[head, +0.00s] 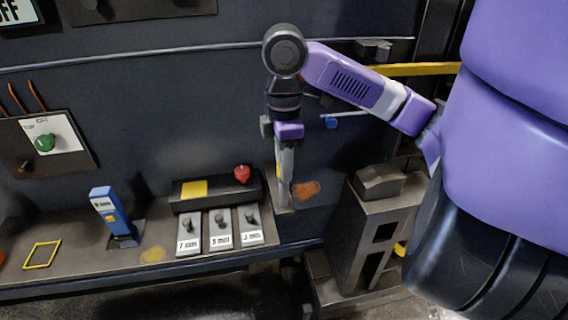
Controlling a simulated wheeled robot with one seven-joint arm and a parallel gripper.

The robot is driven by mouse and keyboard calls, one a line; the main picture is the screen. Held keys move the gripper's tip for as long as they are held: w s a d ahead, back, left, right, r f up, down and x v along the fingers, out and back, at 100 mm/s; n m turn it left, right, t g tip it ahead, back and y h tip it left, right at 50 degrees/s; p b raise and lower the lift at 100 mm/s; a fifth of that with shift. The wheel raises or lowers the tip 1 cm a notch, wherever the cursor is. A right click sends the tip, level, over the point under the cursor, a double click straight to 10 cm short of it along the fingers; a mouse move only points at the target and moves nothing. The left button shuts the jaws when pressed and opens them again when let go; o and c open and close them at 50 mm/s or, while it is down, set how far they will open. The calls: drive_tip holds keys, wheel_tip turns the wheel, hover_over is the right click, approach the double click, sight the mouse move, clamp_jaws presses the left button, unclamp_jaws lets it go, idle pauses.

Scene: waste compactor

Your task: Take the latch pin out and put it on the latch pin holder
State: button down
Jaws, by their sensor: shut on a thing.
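My gripper (285,142) hangs pointing down in the middle of the head view, just right of the red knob. It is shut on a slim, grey upright piece (285,178) with a small yellow mark. The lower end of this piece is at the right end of the console, beside an orange-brown patch. I cannot tell whether it is the latch pin. A blue handle-like part (331,122) shows to the right of my gripper, apart from it. I cannot make out the latch pin holder with certainty.
A console ledge (75,259) runs along the dark wall. It carries a blue upright lever (109,211), three labelled switches (220,228) and a red knob (242,173). A grey metal stand (375,215) is at the right, below a yellow bar (413,69).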

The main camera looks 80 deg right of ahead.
drive_tip(key=c, duration=1)
unclamp_jaws()
drive_tip(key=shift+c, duration=0.2)
drive_tip(key=shift+c, duration=0.3)
wheel_tip(320, 180, up, 7)
drive_tip(key=p, duration=0.7)
